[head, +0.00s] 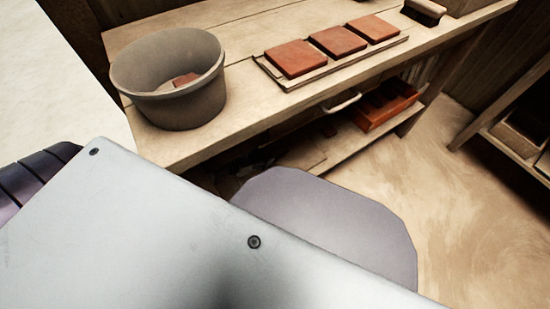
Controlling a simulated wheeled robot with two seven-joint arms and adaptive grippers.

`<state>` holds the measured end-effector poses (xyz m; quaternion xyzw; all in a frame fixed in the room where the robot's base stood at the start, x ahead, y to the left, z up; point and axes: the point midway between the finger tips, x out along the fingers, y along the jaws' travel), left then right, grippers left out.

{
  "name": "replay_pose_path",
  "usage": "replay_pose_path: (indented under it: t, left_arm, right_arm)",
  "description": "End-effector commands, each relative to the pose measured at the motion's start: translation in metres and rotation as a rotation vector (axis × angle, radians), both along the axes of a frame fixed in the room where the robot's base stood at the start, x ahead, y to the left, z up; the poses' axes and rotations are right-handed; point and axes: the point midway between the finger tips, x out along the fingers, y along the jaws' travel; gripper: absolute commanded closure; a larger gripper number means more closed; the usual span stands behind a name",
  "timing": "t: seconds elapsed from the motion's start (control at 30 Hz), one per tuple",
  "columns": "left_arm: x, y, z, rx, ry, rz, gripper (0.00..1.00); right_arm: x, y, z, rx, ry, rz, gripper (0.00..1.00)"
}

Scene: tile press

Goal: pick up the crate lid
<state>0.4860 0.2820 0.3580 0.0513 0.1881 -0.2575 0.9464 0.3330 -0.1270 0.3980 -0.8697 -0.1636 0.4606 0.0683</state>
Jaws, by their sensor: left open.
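I cannot make out a crate lid for certain. An orange-red crate (386,106) sits on the lower shelf under the workbench; dark contents show in it and I see no lid on it. A pale flat board (303,157) lies on the same shelf, to its left, and I cannot tell what it is. My left gripper (36,178) shows only in part as dark ribbed pieces at the left edge, open, apart from the crate. A big pale grey panel of mine hides much of the foreground. My right gripper is not in view.
On the workbench (235,110) stand a grey bucket (180,112) with a reddish piece inside, a board with three red tiles (338,41) and a dark brush-like object (424,11). A shelf (484,127) stands at right. The floor (455,205) between is clear.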

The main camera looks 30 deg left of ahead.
Motion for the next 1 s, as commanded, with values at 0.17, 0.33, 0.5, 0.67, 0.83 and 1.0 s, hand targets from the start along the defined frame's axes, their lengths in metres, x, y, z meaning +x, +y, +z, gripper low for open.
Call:
replay_pose_path:
  t: [0.17, 0.33, 0.5, 0.67, 0.83, 1.0]
  left_arm:
    - [0.015, -0.007, -0.005, 0.001, -0.002, -0.001, 0.55]
    - [0.026, -0.014, -0.01, -0.002, 0.0, -0.001, 0.55]
    - [0.031, -0.017, -0.012, -0.001, 0.0, 0.0, 0.55]
    - [0.031, -0.017, -0.012, -0.001, 0.0, 0.0, 0.55]
    - [0.031, -0.017, -0.012, -0.001, 0.0, 0.0, 0.55]
    - [0.031, -0.017, -0.012, 0.0, 0.0, 0.0, 0.59]
  right_arm:
    - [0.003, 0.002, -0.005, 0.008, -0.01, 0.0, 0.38]
    - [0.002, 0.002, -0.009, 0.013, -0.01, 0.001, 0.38]
    - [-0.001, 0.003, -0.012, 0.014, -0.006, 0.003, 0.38]
    - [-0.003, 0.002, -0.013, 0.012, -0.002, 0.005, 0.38]
    - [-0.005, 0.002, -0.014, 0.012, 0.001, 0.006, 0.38]
    - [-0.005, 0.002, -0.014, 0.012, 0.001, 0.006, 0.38]
